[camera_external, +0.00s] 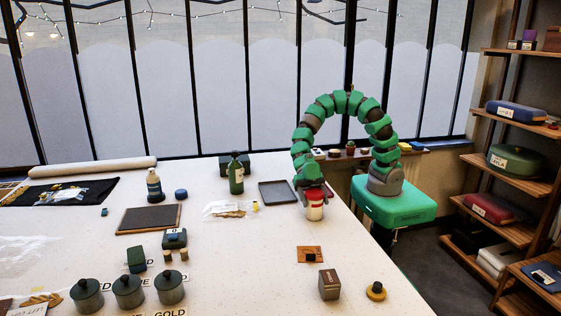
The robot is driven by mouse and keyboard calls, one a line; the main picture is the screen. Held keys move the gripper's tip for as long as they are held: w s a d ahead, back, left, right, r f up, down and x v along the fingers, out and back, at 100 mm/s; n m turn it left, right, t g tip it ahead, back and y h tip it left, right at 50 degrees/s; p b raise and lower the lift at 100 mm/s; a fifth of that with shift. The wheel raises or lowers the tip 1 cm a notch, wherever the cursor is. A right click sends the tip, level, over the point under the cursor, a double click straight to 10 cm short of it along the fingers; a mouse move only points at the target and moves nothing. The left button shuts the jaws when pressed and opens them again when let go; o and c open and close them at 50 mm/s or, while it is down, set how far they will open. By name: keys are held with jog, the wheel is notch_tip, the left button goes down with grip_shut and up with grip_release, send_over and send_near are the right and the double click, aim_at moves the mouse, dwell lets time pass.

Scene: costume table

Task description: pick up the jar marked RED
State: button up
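Three dark grey lidded jars stand in a row at the front left of the table: a left jar (87,297), a middle jar (128,292) and a right jar (169,288). Labels lie around them on the table. One label (188,281) behind the right jar seems to end in "ED", and one (171,313) in front reads "GOLD"; others are partly hidden. My gripper (313,193) points down at the top of a red and white container (315,211), far to the right of the jars. Its fingers overlap the container's top, and I cannot tell whether they grip it.
A brown box (329,285) and a yellow roll (376,292) sit near the right edge. The front middle is clear.

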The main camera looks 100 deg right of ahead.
aim_at(316, 194)
jog(key=c, duration=0.6)
jog(key=shift+r, duration=0.15)
jog(key=shift+r, duration=0.85)
jog(key=shift+w+r, duration=0.1)
jog(key=shift+r, duration=0.75)
jog(key=shift+s+d+r+b, duration=0.2)
jog(key=shift+s+d+b, duration=0.7)
jog(key=shift+s, duration=1.55)
jog(key=shift+s+d+r+b, duration=0.2)
jog(key=shift+s+d+b, duration=0.25)
jog(key=shift+s+d, duration=1.45)
jog(key=shift+s+d+r+b, duration=0.2)
jog(key=shift+s+d+b, duration=0.45)
jog(key=shift+s, duration=2.35)
